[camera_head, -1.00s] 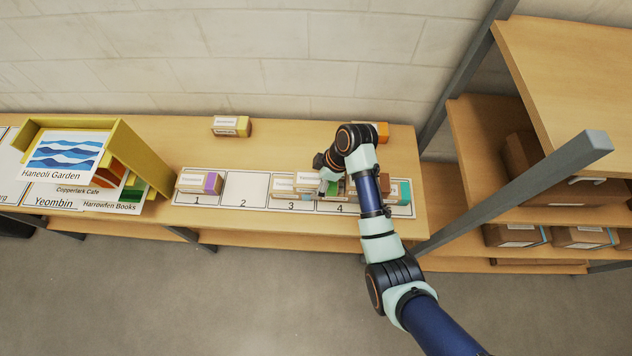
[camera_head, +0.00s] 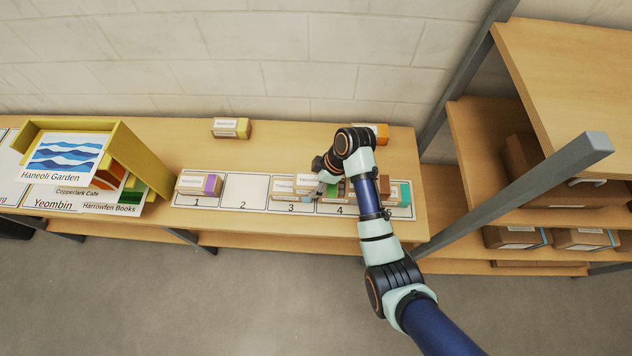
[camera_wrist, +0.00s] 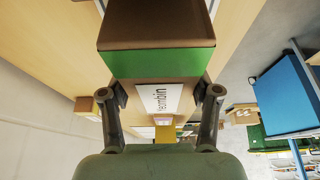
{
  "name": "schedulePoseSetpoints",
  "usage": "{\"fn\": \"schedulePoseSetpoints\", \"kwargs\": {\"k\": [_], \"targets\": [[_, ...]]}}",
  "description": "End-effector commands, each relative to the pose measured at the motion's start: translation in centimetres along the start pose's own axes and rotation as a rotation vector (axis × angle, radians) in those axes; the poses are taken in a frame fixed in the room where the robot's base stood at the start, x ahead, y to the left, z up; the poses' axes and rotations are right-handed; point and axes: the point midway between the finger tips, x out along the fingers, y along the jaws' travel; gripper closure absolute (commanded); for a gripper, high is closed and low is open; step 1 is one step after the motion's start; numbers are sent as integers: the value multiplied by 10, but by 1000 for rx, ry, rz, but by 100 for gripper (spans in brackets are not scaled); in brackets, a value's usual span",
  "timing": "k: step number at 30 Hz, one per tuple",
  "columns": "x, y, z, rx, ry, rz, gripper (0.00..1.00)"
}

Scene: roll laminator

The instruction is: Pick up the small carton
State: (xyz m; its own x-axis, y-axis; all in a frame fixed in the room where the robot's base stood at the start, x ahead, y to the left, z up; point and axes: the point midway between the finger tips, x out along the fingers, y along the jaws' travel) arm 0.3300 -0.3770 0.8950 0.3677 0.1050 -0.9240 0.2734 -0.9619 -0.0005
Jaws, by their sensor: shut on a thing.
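In the wrist view a small brown carton (camera_wrist: 158,62) with a green band and a white label reading "Yeombin" sits between the two fingers of my gripper (camera_wrist: 162,94). The fingers are shut on its sides. In the head view my gripper (camera_head: 327,183) is over the border of bays 3 and 4, and the green-banded carton (camera_head: 334,188) shows only in part beside it. My wrist hides much of bay 4. Whether the carton touches the table or hangs just above it, I cannot tell.
A purple-ended carton (camera_head: 211,184) is in bay 1; bay 2 (camera_head: 245,189) is empty. Yellow (camera_head: 232,127) and orange (camera_head: 379,132) cartons stand behind. A grey shelf post (camera_head: 520,190) is at right.

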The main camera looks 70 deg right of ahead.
Motion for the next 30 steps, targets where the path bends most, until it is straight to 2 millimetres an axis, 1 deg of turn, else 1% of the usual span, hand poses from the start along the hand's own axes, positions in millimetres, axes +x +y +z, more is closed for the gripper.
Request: {"fn": "schedulePoseSetpoints", "kwargs": {"k": [4,8,11,12,14,15,18,21,24,30], "targets": [[-16,1,-7,-2,2,3,78],[-45,1,-19,-3,3,5,78],[-80,2,-34,-3,2,7,78],[-94,2,-40,-4,2,7,78],[-115,2,-48,-3,2,7,78],[-135,0,-56,-1,1,2,78],[-158,0,-65,0,0,0,78],[-172,0,-71,0,0,0,78],[-181,0,-75,0,0,0,78],[-184,0,-76,0,0,0,78]]}}
